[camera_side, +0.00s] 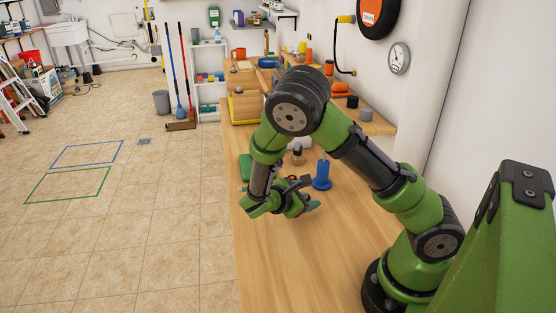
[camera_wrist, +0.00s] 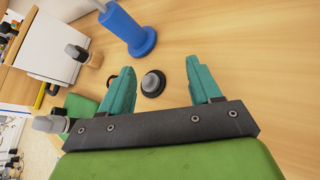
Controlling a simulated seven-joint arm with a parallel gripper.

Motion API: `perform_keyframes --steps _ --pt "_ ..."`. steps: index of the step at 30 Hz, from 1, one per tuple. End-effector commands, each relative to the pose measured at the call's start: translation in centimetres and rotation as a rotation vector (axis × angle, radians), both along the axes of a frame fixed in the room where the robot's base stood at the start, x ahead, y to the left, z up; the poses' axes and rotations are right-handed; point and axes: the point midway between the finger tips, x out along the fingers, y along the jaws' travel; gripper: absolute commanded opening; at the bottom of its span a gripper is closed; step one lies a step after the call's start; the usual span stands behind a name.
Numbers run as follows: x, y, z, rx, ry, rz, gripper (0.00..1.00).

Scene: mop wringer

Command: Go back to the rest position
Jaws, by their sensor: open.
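My gripper (camera_side: 305,207) is low over the wooden workbench, just left of and in front of a blue stand with a round base (camera_side: 322,182). In the wrist view its two teal fingers (camera_wrist: 160,68) are wide apart with nothing held between them. A small dark round knob-like piece (camera_wrist: 152,84) shows on the bench between the fingers, and I cannot tell how far below them it is. The blue stand also shows in the wrist view (camera_wrist: 128,28), beyond the fingertips.
A small dark-topped piece (camera_side: 298,156) stands behind the blue stand. A green item (camera_side: 245,167) lies near the bench's left edge. Wooden boxes and shelves (camera_side: 245,107) stand at the bench's far end. The near part of the workbench (camera_side: 285,265) is clear.

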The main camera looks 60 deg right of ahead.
Motion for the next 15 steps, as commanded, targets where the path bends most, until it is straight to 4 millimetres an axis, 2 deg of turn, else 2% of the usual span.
perform_keyframes --steps 3,8,15 --pt "-2.1 2.6 0.8 0.191 -0.177 -0.201 0.63" --pt "-3.9 6.9 2.8 0.445 -0.409 -0.468 0.63" --pt "-5.0 12.9 8.4 0.817 -0.733 -0.815 0.63"
